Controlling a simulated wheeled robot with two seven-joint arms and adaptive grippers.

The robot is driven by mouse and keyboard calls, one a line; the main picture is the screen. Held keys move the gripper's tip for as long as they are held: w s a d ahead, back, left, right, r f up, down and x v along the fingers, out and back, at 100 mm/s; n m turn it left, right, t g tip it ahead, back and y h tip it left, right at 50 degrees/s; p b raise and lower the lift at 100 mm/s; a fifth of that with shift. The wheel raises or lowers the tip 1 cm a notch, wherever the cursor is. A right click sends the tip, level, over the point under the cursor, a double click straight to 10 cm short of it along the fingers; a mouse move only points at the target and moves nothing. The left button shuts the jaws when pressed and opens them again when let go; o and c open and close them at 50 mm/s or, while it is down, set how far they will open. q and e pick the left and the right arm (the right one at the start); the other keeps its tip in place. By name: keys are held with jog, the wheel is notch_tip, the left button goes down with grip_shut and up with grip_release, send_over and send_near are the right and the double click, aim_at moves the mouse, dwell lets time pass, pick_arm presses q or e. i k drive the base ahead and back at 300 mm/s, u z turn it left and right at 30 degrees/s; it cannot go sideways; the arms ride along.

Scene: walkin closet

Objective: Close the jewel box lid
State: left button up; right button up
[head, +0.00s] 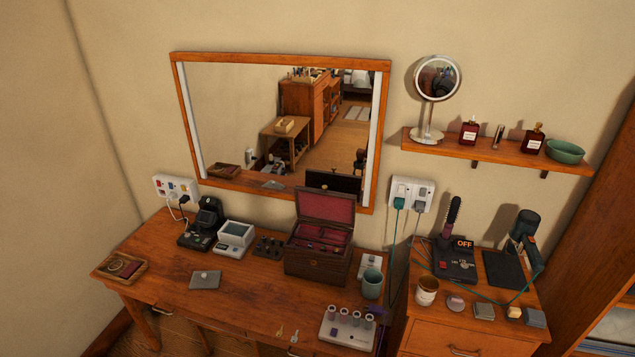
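The jewel box (315,266) is a dark wooden box near the back right of the wooden dressing table. Its lid (325,206) stands open, tilted up and back toward the wall mirror, and shows a dark red lining. Inside is a red-lined tray (320,237) with small items too small to make out. Neither of my grippers shows in the head view, and nothing touches the box or lid.
Several small dark items (268,246) and a white-framed device (235,236) stand left.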

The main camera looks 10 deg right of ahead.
aim_at(323, 205)
jog(key=u, duration=0.2)
jog(key=k, duration=0.4)
jog(key=z, duration=1.05)
jog(key=i, duration=1.2)
jog(key=u, duration=0.75)
